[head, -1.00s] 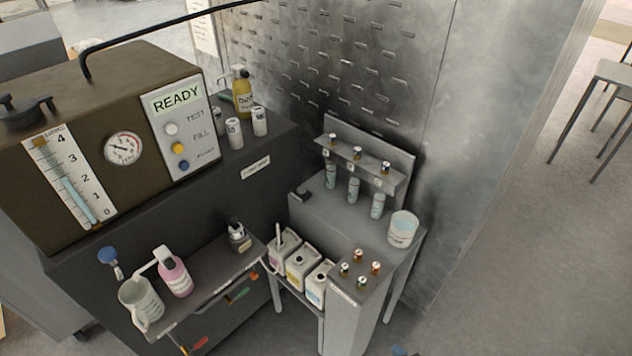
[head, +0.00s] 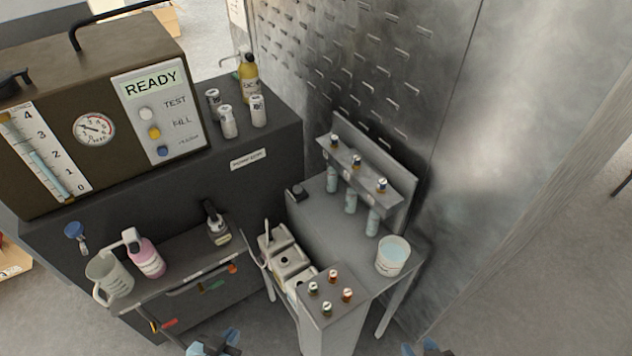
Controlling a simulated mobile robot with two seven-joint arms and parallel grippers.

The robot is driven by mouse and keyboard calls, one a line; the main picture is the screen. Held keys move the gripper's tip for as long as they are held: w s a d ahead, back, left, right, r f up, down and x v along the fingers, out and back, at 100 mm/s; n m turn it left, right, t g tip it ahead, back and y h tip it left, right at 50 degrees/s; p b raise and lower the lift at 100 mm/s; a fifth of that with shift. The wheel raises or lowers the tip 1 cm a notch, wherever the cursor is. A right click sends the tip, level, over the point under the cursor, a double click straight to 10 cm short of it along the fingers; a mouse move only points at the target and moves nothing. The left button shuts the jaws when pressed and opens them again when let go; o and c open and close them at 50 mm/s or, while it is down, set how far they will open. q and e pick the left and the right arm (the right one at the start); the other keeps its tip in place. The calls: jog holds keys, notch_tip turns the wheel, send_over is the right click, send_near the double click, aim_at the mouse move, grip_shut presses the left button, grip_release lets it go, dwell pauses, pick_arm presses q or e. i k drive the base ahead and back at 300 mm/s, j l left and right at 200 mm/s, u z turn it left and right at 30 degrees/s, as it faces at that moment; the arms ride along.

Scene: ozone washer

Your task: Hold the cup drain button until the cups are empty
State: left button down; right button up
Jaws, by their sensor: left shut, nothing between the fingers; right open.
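Three clear cups with pale blue liquid hang in a row under a small grey shelf: the left cup (head: 332,178), the middle cup (head: 351,200) and the right cup (head: 373,221). A small dark box (head: 298,192) sits on the bench's left back edge; whether it is the cup drain button I cannot tell. My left gripper (head: 214,345) shows at the bottom edge, shut and empty, well below the cups and in front of the lower shelf. My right gripper (head: 425,348) is open at the bottom edge, right of the bench and touching nothing. Both are partly cut off.
A white tub (head: 393,256) with pale blue liquid stands at the bench's right. The washer panel (head: 158,110) reads READY. A jug (head: 110,277) and pink bottle (head: 147,257) stand left.

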aim_at(298, 188)
jog(key=i+l, duration=0.15)
jog(key=l, duration=0.25)
jog(key=i+l, duration=0.15)
jog(key=l, duration=0.25)
jog(key=i+l, duration=0.15)
jog(key=l, duration=0.25)
